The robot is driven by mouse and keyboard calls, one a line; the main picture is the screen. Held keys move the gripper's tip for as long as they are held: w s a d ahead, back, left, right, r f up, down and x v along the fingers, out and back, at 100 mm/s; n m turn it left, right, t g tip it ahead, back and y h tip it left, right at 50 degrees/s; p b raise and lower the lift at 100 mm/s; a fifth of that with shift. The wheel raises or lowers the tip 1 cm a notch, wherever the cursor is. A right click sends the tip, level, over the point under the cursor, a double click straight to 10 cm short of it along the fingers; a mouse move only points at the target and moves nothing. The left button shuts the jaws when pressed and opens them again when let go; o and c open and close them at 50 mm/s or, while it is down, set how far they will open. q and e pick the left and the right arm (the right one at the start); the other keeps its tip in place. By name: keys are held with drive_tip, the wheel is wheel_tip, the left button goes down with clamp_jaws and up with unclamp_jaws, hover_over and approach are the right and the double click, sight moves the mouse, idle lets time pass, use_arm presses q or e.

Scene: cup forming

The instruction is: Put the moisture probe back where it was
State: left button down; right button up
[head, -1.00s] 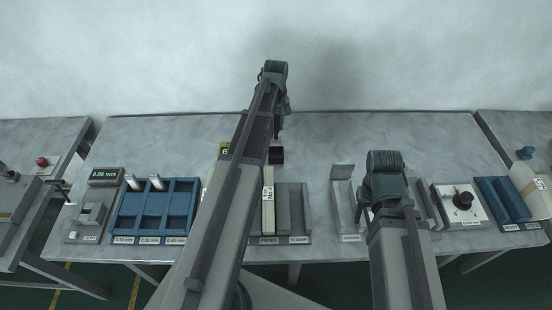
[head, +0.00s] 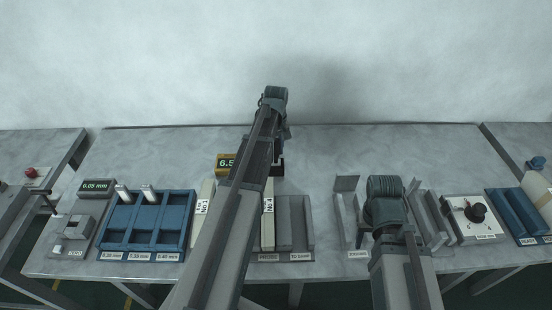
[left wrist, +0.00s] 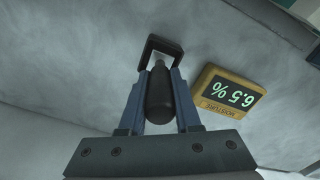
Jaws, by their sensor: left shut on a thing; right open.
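The moisture probe (left wrist: 159,92), with a dark rounded handle, is between the jaws of my left gripper (left wrist: 159,88) in the left wrist view. My left gripper is shut on it. A black bracket-shaped holder (left wrist: 162,47) is at the far end of the probe; I cannot tell whether the probe is seated in it. In the head view my left gripper (head: 284,132) is over the back of the table, and my arm hides the probe. The yellow moisture meter (left wrist: 228,92) reads 6.5 %; it is partly hidden in the head view (head: 225,162). My right gripper (head: 368,226) is open, over the table's right half.
A blue compartment tray (head: 146,222) and a grey 6.05 mm gauge (head: 97,187) stand at the left. Grey slotted holders (head: 297,235) are at the middle front. A white dial box (head: 471,212) and blue trays (head: 508,211) are at the right.

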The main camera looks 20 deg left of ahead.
sight(276, 156)
use_arm(q)
wheel_tip(276, 156, down, 3)
drive_tip(key=shift+f+b, duration=0.1)
drive_tip(key=shift+b, duration=1.05)
use_arm(e)
wheel_tip(276, 156, down, 3)
drive_tip(key=shift+f, duration=0.1)
drive_tip(key=shift+r, duration=0.2)
drive_tip(key=shift+f, duration=0.15)
use_arm(q)
drive_tip(key=c, duration=0.6)
unclamp_jaws()
